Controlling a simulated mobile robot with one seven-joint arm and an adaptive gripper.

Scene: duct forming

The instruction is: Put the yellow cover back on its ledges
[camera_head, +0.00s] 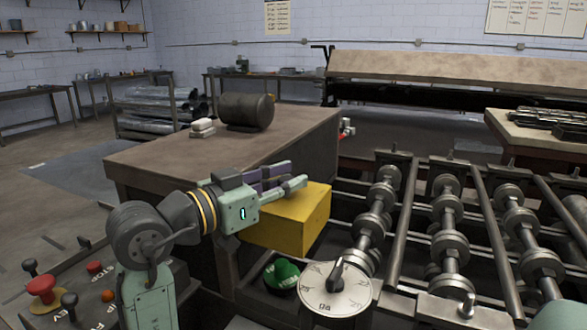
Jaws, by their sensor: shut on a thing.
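The yellow cover (291,226) is a box-shaped piece, in the middle of the head view. My gripper (285,178) reaches in from the left and is shut at the cover's top rear part. The fingers hide part of the cover's upper left side. The cover sits beside the near right end of the brown table and behind the round dial. The ledges cannot be made out; I cannot tell whether the cover's underside touches anything.
A round dial (335,289) with a dark handle and a green button (282,274) lie in front of the cover. Metal roller shafts (447,215) fill the right. A brown table (160,150) holds a dark cylinder (246,111) and white blocks (202,128).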

